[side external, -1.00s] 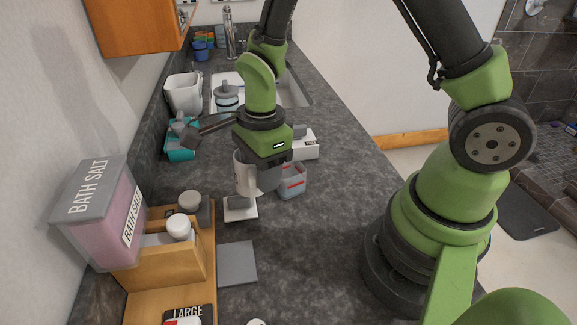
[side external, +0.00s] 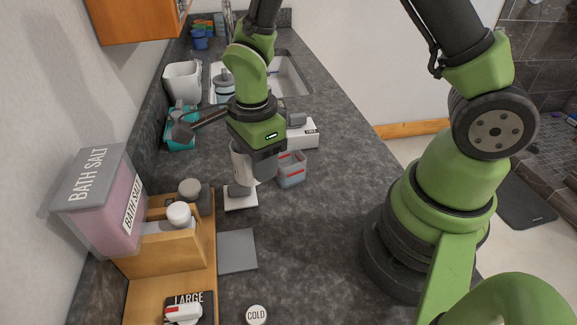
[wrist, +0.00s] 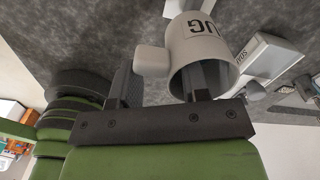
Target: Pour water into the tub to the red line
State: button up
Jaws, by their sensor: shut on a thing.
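My gripper (side external: 254,162) is shut on a pale grey jug (side external: 238,160). In the wrist view, the gripper (wrist: 160,84) has one finger inside the rim of the jug (wrist: 193,50) and the other beyond its handle (wrist: 152,61). The printed letters "UG" show on the jug. The jug looks slightly tilted, above a white base. I cannot see water in it. The tub (side external: 291,170) is a small grey translucent container with red marks, standing just right of the gripper. Its water level is not clear.
The white base (side external: 240,200) lies below the jug. A white box (side external: 302,134) stands behind the tub. A bath salt container (side external: 100,200) and wooden stand (side external: 165,255) are at left. The sink (side external: 290,78) is behind. The counter right of the tub is clear.

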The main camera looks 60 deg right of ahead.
jog(key=shift+d, duration=0.15)
notch_tip(320, 180, up, 2)
jog(key=t+y, duration=0.2)
jog(key=y, duration=0.6)
send_over(289, 167)
jog(key=shift+s+a+r, duration=0.1)
jog(key=shift+s+a, duration=0.2)
jog(key=shift+a, duration=0.05)
jog(key=shift+s+d+f+t+y, duration=0.15)
jog(key=shift+f+t+y, duration=0.1)
jog(key=shift+f+y, duration=0.3)
jog(key=shift+d+f+t+y, duration=0.2)
jog(key=shift+f+t+y, duration=0.15)
jog(key=shift+y, duration=0.35)
jog(key=shift+s+d+f+t+y, duration=0.1)
jog(key=shift+d+f+t+y, duration=0.1)
jog(key=shift+f+y, duration=0.35)
dwell(4.4)
